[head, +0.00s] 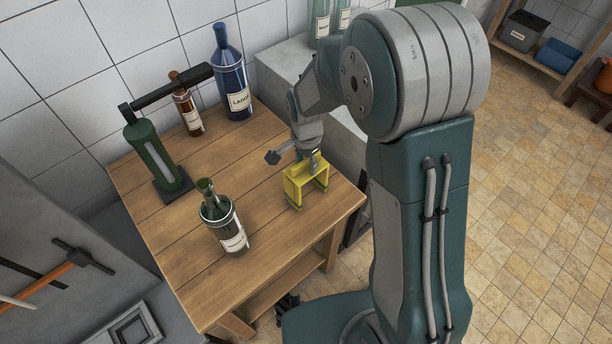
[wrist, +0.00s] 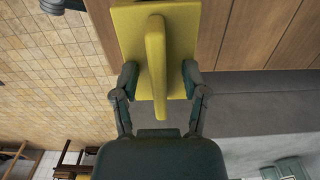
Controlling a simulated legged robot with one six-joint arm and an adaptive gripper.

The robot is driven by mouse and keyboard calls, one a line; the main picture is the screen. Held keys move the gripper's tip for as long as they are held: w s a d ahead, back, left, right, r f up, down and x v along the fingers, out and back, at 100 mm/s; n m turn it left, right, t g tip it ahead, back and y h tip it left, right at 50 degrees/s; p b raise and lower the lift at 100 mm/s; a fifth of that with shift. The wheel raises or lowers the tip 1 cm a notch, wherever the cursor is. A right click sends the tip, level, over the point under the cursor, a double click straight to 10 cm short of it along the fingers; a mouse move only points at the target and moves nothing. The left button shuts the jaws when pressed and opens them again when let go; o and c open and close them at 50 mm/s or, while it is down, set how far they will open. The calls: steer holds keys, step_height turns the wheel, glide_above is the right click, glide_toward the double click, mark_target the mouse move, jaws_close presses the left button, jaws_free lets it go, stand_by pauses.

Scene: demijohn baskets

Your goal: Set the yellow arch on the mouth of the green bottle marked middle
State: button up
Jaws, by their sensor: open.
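The yellow arch (head: 294,186) stands upright on the wooden table near its right edge. In the wrist view, its flat yellow top (wrist: 133,48) with a raised bar along the middle fills the upper centre. My gripper (head: 297,156) is right above the arch with its jaws open. In the wrist view, the fingers of my gripper (wrist: 160,75) lie on either side of the raised bar, with gaps between. The green bottle (head: 222,220) stands upright at the front of the table, left of the arch, its mouth uncovered. Its label is too small to read.
A blue bottle (head: 233,80) and a brown bottle (head: 188,108) stand at the table's back. A dark green lever device (head: 155,155) stands at the left, its arm reaching towards them. Bare tabletop (head: 230,160) lies between the green bottle and the back bottles.

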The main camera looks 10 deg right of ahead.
steer(key=shift+s+f, duration=0.1)
jaws_close()
